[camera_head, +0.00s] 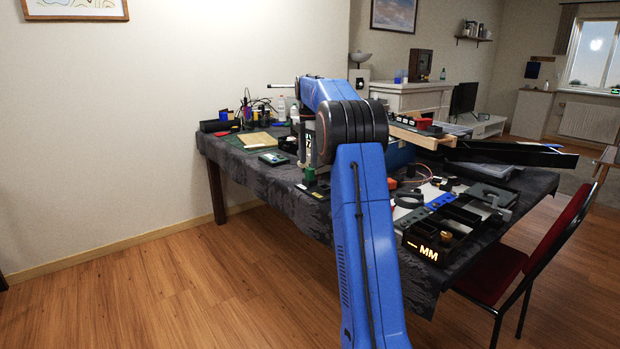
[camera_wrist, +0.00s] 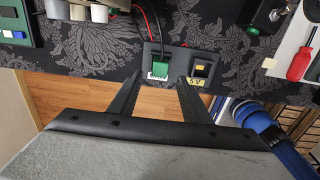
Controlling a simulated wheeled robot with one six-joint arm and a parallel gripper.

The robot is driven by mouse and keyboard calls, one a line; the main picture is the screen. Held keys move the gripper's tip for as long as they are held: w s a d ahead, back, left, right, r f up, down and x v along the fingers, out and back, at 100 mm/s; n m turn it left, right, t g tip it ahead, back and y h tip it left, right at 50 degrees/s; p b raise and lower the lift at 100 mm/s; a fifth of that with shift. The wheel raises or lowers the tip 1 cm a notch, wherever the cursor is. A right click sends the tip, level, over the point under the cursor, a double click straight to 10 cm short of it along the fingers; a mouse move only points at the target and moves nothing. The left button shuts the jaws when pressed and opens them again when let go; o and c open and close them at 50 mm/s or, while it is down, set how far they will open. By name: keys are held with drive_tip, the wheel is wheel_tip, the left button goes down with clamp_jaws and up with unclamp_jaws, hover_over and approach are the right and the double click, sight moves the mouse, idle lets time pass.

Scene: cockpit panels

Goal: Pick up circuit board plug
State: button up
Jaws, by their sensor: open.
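A green plug-like block with a white lower edge (camera_wrist: 160,67) sits on a dark plate (camera_wrist: 150,50) near the table edge in the wrist view. I take it to be the circuit board plug. My gripper (camera_wrist: 160,79) is open, with one dark finger on each side of the block's near end. In the head view a small green block (camera_head: 310,175) shows below my wrist at the table's front edge; the fingertips are hard to make out there.
A socket with a yellow part and "5V" label (camera_wrist: 201,69) is right of the plug, close to the right finger. Red and black wires run behind. A red screwdriver (camera_wrist: 300,63) lies far right. Cluttered trays (camera_head: 450,230) fill the table's right; a chair (camera_head: 530,250) stands beside it.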

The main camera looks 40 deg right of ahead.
sight(309, 169)
drive_tip(key=shift+d+f, duration=0.15)
drive_tip(key=shift+f, duration=1.15)
drive_tip(key=shift+d+f, duration=0.1)
drive_tip(key=shift+f, duration=1.2)
drive_tip(key=shift+c, duration=0.6)
clamp_jaws()
